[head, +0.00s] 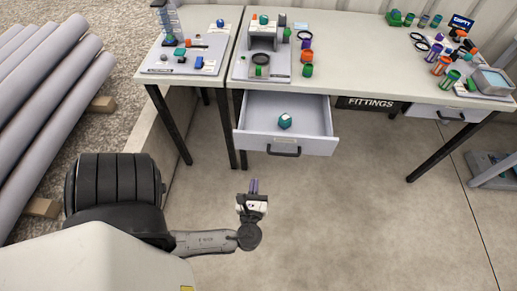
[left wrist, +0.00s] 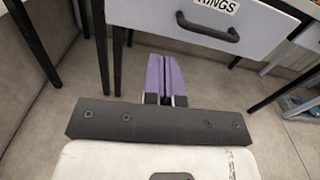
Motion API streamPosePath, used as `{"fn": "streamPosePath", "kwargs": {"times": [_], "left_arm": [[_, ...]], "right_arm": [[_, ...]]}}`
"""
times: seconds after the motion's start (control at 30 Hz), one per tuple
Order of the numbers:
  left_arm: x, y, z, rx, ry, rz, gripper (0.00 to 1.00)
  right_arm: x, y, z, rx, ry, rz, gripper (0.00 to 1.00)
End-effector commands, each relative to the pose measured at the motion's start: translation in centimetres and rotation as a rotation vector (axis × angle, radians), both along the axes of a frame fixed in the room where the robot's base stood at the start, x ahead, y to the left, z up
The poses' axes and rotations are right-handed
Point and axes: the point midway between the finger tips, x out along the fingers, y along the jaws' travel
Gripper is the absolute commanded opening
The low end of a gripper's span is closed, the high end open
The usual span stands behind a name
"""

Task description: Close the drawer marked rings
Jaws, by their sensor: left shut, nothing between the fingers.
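The drawer (head: 316,141) under the long table stands pulled out toward me in the head view. A teal, faceted object (head: 285,121) lies inside it. The drawer has a dark bar handle (head: 284,151) on its front. In the left wrist view the drawer front (left wrist: 262,22) carries a label (left wrist: 219,5) ending in "INGS", partly cut off, above the handle (left wrist: 207,30). My left gripper (head: 254,186) is shut and empty, with purple fingers, below and left of the handle in the head view, apart from it. The fingers (left wrist: 164,75) point toward the drawer front. My right gripper is not in view.
The long table (head: 375,70) holds fittings and trays, and a smaller table (head: 222,50) stands left of it. Dark table legs (head: 171,126) flank the drawer. Another drawer (head: 440,113), apparently shut, is at the right. Grey pipes (head: 45,90) lie far left. The floor before the drawer is clear.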

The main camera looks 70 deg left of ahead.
Motion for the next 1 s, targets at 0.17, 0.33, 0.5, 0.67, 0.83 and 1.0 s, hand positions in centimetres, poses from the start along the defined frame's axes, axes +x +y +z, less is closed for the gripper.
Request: {"fn": "streamPosePath", "kwargs": {"times": [0.17, 0.33, 0.5, 0.67, 0.83, 1.0], "left_arm": [[0.2, 0.5, -0.1, 0.03, 0.062, 0.0, 0.0], [1.2, 2.6, -0.2, 0.032, 0.065, -0.001, 0.0], [2.5, 5.5, -0.2, 0.033, 0.064, 0.0, 0.0], [3.8, 8.2, -0.2, 0.031, 0.063, 0.0, 0.0], [4.8, 10.5, -0.2, 0.031, 0.064, 0.0, 0.0], [5.5, 11.9, -0.2, 0.029, 0.065, 0.0, 0.0]], "right_arm": [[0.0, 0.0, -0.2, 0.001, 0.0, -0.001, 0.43], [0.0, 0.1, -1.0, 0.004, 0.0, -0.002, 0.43], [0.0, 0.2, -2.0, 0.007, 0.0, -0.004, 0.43], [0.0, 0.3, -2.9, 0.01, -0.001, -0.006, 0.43], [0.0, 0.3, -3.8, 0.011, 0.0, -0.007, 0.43], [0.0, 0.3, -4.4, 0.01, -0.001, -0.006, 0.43]]}}
